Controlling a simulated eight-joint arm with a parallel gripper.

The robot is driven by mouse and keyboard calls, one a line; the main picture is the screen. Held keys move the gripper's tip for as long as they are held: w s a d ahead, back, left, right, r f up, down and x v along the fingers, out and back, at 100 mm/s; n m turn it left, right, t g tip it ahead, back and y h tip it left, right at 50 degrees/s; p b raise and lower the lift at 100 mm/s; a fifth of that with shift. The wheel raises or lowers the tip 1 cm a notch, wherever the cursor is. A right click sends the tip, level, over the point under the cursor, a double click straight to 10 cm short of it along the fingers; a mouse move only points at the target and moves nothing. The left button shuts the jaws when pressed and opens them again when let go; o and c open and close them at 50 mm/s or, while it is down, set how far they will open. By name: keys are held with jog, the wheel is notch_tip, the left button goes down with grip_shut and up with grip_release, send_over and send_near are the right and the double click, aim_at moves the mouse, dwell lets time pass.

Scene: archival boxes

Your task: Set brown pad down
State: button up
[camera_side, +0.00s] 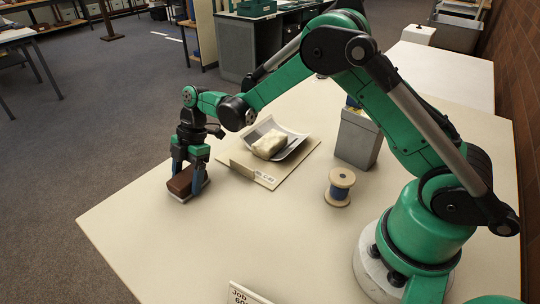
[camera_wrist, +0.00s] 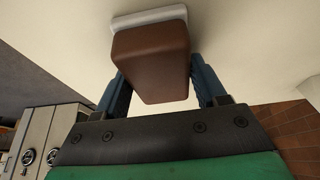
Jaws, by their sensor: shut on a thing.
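The brown pad (camera_side: 181,184) is a dark brown block with a pale layer along its underside. It is at the left part of the table (camera_side: 262,228), near the table's left edge. My gripper (camera_side: 187,181) points down with its blue fingers on both sides of the pad, shut on it. In the wrist view the brown pad (camera_wrist: 152,62) fills the space between the two fingers of my gripper (camera_wrist: 160,88), and its pale layer shows at the far end. I cannot tell whether the pad touches the table.
Right of the gripper, a board (camera_side: 237,165) holds a grey tray (camera_side: 297,146) with a cream lump (camera_side: 269,144). A grey bin (camera_side: 357,139) and a spool with blue thread (camera_side: 340,187) stand further right. A sign (camera_side: 247,293) is at the front. The table's front left is clear.

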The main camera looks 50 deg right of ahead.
aim_at(187, 175)
jog(key=shift+c, duration=0.4)
notch_tip(187, 175, up, 19)
jog(key=w+d+r+m+t, duration=0.15)
jog(key=d+m, duration=0.25)
jog(key=d, duration=0.7)
jog(key=s+d+m+t+h, duration=0.1)
jog(key=s+d+m, duration=0.45)
jog(key=d, duration=0.55)
jog(key=s+d+m+t+h, duration=0.15)
jog(key=s+d+m, duration=0.35)
jog(key=d, duration=0.6)
jog(key=s+d+m+t+h, duration=0.15)
jog(key=s+d+m, duration=0.25)
jog(key=s+d, duration=0.5)
jog(key=shift+g, duration=0.45)
jog(key=f, duration=0.5)
jog(key=w+d+f, duration=0.1)
jog(key=f, duration=0.4)
jog(key=w+d+f, duration=0.1)
jog(key=f, duration=0.5)
jog(key=shift+f, duration=2.15)
